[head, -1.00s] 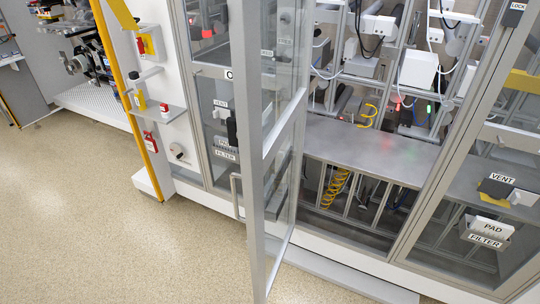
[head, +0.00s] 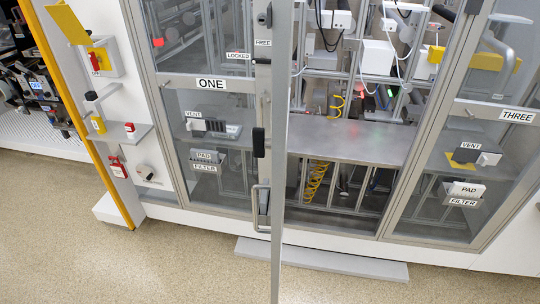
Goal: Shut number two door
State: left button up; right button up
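The number two door (head: 276,150) stands open, swung out toward me between the panels marked ONE and THREE. I see it almost edge-on as a tall grey frame, so its own number is not readable. A metal bar handle (head: 256,210) sticks out on its left side. The opening (head: 345,140) to its right is uncovered and shows the inside of the cabinet. The labels FREE and LOCKED show near a black lock (head: 264,15) at the top. Neither of my grippers is in view.
Door ONE (head: 211,84) at left and door THREE (head: 515,116) at right are closed. A low grey step (head: 320,258) lies on the floor below the opening. A yellow-edged side panel with switches (head: 110,130) stands at left. The speckled floor (head: 130,270) in front is clear.

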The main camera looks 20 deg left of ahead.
aim_at(279, 12)
jog(key=i+j+z, duration=0.1)
jog(key=j, duration=0.4)
jog(key=i+j+z, duration=0.15)
jog(key=j, duration=0.4)
jog(key=i+j, duration=0.3)
jog(key=j, duration=0.25)
jog(key=k+j, duration=0.1)
jog(key=j, duration=0.3)
jog(key=k+j+z, duration=0.1)
jog(key=j, duration=0.3)
jog(key=k+j, duration=0.15)
jog(key=j, duration=0.2)
jog(key=k+j+z, duration=0.1)
jog(key=j, duration=0.3)
jog(key=k+j, duration=0.2)
jog(key=j, duration=0.15)
jog(key=k+j+z, duration=0.1)
jog(key=j, duration=0.3)
jog(key=k+j, duration=0.2)
jog(key=j, duration=0.15)
jog(key=i+l, duration=0.4)
jog(key=l, duration=0.25)
